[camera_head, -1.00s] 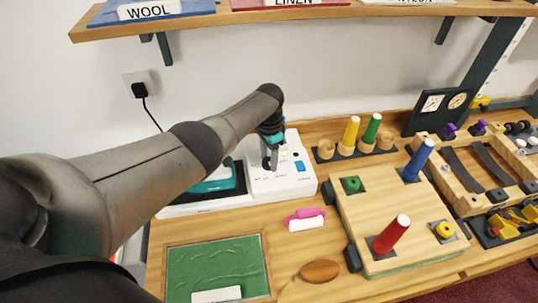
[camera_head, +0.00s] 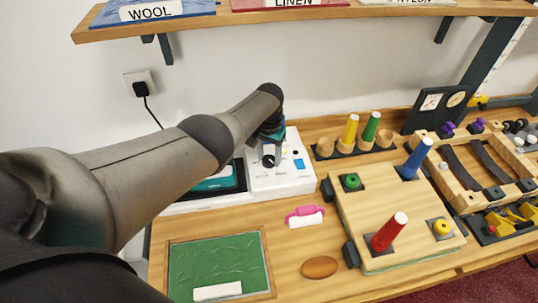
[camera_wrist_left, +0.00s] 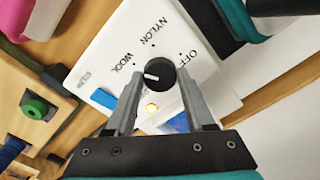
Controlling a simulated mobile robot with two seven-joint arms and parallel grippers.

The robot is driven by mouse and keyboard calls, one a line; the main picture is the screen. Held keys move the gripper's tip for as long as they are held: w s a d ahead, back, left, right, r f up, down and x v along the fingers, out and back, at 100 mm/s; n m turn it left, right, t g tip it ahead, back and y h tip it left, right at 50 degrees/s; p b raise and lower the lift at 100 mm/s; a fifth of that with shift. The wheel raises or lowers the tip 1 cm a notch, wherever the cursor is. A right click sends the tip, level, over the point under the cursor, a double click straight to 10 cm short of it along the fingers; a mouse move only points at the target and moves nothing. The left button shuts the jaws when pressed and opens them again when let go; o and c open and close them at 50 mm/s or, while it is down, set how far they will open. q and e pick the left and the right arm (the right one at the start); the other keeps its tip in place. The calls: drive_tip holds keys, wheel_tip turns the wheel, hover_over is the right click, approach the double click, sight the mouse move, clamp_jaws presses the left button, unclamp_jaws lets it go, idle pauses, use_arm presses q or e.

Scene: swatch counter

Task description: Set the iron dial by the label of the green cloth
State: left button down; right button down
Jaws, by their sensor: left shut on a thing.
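The iron dial (camera_wrist_left: 160,74) is a black knob on a white panel (camera_wrist_left: 105,50), with its white pointer to the left, near the WOOL mark. NYLON and OFF are printed around it, and an orange lamp (camera_wrist_left: 152,107) glows beside it. My left gripper (camera_wrist_left: 157,88) is shut on the dial; its fingers stand on either side of it. In the head view the gripper (camera_head: 268,150) is over the white panel, partly hidden by my arm. The green cloth (camera_head: 215,262) lies in a wooden frame at lower left; its white label (camera_head: 217,291) has no readable text. My right gripper is not in view.
The shelf (camera_head: 300,17) above holds cloths labelled WOOL (camera_head: 150,11), LINEN and NYLON. A pink-handled brush (camera_head: 305,215) and a brown oval (camera_head: 320,267) lie on the counter. A peg board (camera_head: 400,215) stands to the right.

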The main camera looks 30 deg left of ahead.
sight(269, 158)
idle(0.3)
use_arm(q)
drive_tip(key=shift+c, duration=1.4)
unclamp_jaws()
drive_tip(key=shift+r, duration=0.1)
wheel_tip(269, 158, up, 6)
drive_tip(key=p, duration=0.3)
drive_tip(key=shift+f+p, duration=0.2)
drive_tip(key=shift+p, duration=0.1)
wheel_tip(269, 158, up, 6)
drive_tip(key=p, duration=0.1)
drive_tip(key=shift+r, duration=0.15)
